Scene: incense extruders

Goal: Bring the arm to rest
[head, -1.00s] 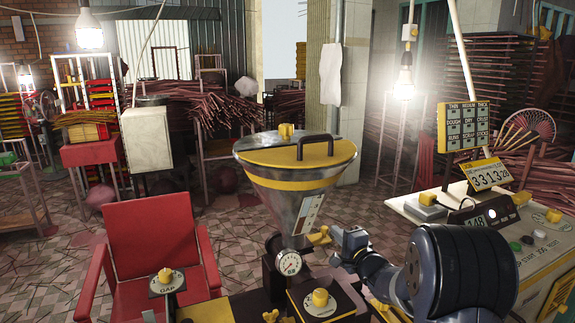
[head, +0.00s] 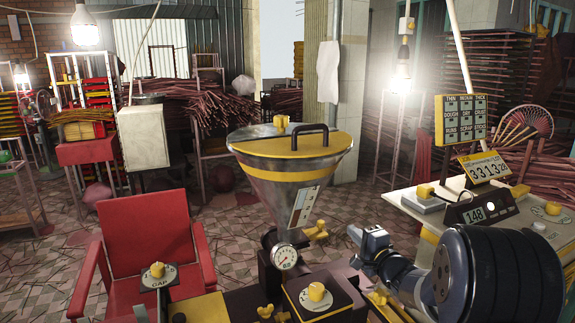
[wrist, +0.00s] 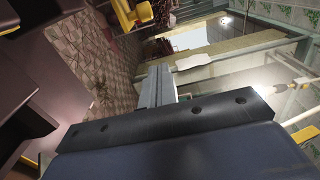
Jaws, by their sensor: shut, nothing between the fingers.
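My gripper (head: 356,234) is shut and empty. In the head view it sits right of the steel hopper (head: 283,192), near the hopper's lower part, with clear air around its tips. My dark arm reaches in from the lower right behind it. In the wrist view the closed fingers (wrist: 157,85) stick up together in the middle, pointing towards the floor and a pale pillar. Nothing is held between them.
The hopper has a yellow lid and a pressure gauge (head: 285,257) below. A red chair (head: 150,250) stands at left. A cream console (head: 415,205) with a sign (head: 465,121) and a counter display (head: 481,214) stands at right. Tiled floor lies behind the hopper.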

